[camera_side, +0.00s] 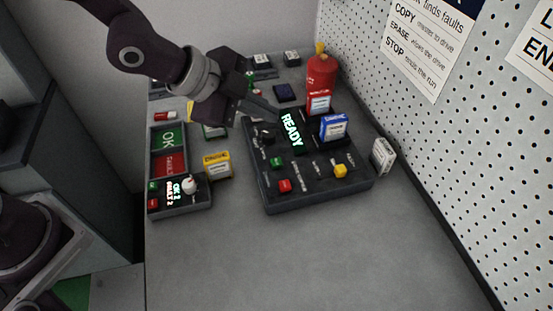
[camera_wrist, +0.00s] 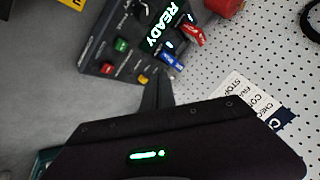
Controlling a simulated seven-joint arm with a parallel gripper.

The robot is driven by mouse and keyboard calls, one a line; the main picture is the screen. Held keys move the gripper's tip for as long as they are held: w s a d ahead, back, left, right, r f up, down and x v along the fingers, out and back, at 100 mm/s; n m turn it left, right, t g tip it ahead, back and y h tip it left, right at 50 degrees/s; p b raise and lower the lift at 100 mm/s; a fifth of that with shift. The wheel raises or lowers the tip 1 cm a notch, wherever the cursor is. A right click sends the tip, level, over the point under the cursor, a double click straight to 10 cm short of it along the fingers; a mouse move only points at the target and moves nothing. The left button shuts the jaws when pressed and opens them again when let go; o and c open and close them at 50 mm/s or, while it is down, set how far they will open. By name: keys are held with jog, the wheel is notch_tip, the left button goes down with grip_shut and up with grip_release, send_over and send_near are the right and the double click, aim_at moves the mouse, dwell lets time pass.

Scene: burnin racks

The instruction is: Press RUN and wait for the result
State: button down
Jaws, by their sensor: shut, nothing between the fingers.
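A dark test console (camera_side: 320,200) sits on the grey bench, its lit display (camera_side: 291,130) reading READY. A red drive (camera_side: 318,103) and a blue drive (camera_side: 333,127) stand upright at its back. On its face are a green button (camera_side: 277,162), a red button (camera_side: 285,186) and a yellow button (camera_side: 340,171); their labels are too small to read. The wrist view also shows the green button (camera_wrist: 122,45), red button (camera_wrist: 107,68) and yellow button (camera_wrist: 142,79). My gripper (camera_side: 272,109) is shut and empty above the console's back left, apart from the buttons. Its fingers (camera_wrist: 157,92) show in the wrist view.
Left of the console are green OK (camera_side: 168,138) and red trays, a counter display (camera_side: 178,192) reading OK 2, FAULT 2, and a yellow drive (camera_side: 217,165). A white drive (camera_side: 383,155) stands right, an extinguisher (camera_side: 321,72) behind. The front bench is clear.

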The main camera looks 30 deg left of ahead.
aim_at(272, 163)
jog(key=shift+d+f+m+h, duration=0.3)
jog(key=shift+d, duration=0.3)
jog(key=shift+f, duration=4.4)
jog(key=shift+f, duration=0.4)
jog(key=shift+f, duration=0.45)
jog(key=shift+r, duration=0.85)
